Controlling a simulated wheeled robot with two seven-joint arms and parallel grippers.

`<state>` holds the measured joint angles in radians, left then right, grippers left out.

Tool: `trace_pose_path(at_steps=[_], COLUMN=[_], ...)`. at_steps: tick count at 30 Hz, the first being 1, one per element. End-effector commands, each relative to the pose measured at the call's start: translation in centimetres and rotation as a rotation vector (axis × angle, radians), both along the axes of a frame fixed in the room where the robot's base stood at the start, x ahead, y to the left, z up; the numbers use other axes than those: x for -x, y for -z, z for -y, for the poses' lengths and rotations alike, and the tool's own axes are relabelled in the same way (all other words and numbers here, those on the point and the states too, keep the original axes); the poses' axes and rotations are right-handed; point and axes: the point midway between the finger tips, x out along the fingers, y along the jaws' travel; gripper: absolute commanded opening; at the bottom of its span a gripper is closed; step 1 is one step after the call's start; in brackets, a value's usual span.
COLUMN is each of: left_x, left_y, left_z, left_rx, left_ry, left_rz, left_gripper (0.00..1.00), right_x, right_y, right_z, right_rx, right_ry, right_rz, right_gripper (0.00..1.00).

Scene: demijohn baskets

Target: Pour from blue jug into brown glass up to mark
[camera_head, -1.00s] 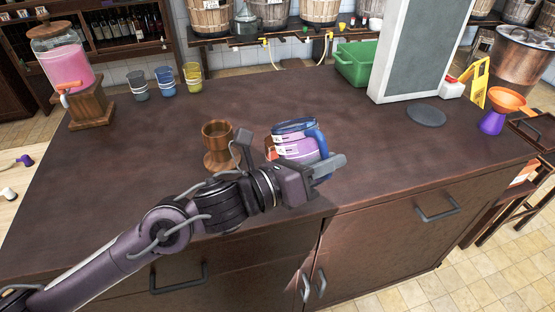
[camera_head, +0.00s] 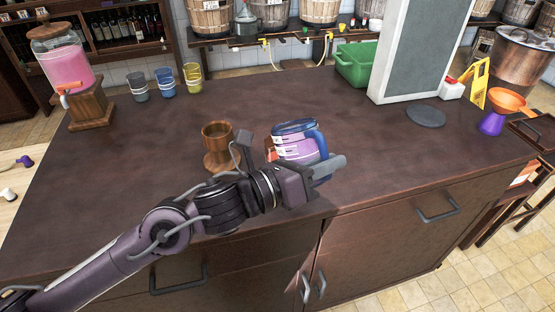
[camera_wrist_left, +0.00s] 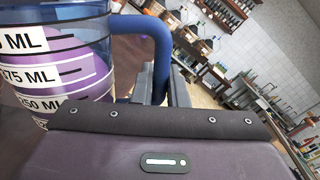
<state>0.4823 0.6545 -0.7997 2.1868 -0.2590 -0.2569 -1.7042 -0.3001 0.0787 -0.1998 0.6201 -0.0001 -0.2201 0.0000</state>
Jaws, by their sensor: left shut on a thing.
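The blue jug (camera_head: 296,148) has clear walls, a blue rim and handle, and purple liquid inside. It looks roughly upright near the front of the counter; my arm hides its base, so I cannot tell whether it touches the counter. My left gripper (camera_head: 326,168) is shut on its blue handle. In the left wrist view the jug (camera_wrist_left: 62,62) shows white ML marks, and the handle runs between the fingers (camera_wrist_left: 160,88). My right gripper is out of view.
A pink drink dispenser (camera_head: 67,70) stands on a wooden stand at back left, beside grey, blue (camera_head: 165,82) and yellow cups. A green bin (camera_head: 357,65), a grey-white panel (camera_head: 421,50) and a dark disc (camera_head: 426,116) are at back right.

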Motion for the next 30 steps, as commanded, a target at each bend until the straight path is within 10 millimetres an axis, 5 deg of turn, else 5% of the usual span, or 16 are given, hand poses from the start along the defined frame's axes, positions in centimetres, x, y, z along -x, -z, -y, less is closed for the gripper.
trace_pose_path(at_steps=[19,26,30], left_x=[-0.2,-0.2,-0.5], left_y=[-2.8,-2.8,-1.8], left_z=[-0.2,-0.2,-0.3], left_rx=[-0.178,-0.179,-0.197], left_ry=[-0.001,-0.001,-0.001], left_rz=[0.309,0.308,0.34], left_gripper=[0.0,0.0,0.0], right_x=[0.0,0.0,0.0], right_y=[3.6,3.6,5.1], right_z=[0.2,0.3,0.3], right_rx=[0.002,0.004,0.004], right_ry=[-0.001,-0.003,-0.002], right_rz=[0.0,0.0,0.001], right_gripper=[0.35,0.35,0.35])
